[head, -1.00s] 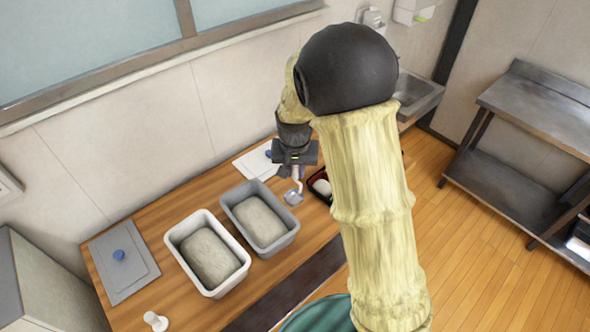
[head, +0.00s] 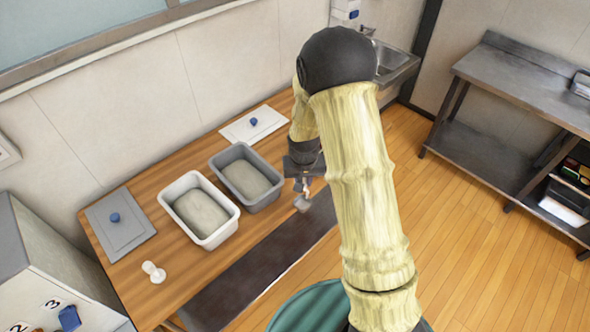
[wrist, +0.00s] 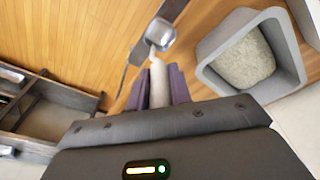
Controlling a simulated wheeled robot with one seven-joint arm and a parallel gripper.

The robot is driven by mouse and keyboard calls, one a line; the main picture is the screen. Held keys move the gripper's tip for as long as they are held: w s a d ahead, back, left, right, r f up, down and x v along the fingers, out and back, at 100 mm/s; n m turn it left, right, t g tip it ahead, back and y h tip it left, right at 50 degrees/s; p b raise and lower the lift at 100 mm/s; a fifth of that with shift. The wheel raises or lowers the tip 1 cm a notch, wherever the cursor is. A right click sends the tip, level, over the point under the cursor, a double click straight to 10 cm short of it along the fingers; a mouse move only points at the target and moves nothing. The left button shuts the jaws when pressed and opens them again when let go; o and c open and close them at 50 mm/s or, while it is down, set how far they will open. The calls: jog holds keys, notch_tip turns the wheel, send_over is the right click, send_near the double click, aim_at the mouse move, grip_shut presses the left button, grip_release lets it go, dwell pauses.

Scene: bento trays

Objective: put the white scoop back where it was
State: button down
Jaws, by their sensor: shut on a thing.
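My gripper (head: 304,176) is shut on the pale handle of a scoop with a shiny grey bowl (head: 303,203). In the wrist view the handle sits between the fingers (wrist: 160,88), and the grey bowl (wrist: 160,33) points away from the gripper. The held scoop is near the table's front edge, right of the grey tub (head: 217,160). A small white scoop-like thing (head: 154,271) lies on the table at front left, apart from my gripper; its exact shape is too small to tell. The white tub (head: 221,237) and grey tub stand open with greyish contents.
A grey lid (head: 135,235) with a blue knob lies left of the tubs. A white lid (head: 240,130) with a blue knob lies behind them. A dark strip (head: 245,275) runs along the table front. A metal shelf unit (head: 520,90) stands right across open floor.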

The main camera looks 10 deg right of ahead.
jog(key=s+d+f, duration=0.2)
jog(key=f, duration=0.4)
jog(key=s+d+f+n+b, duration=0.1)
jog(key=d+f, duration=0.1)
jog(key=f, duration=0.4)
jog(key=shift+s, duration=0.4)
jog(key=shift+f, duration=0.1)
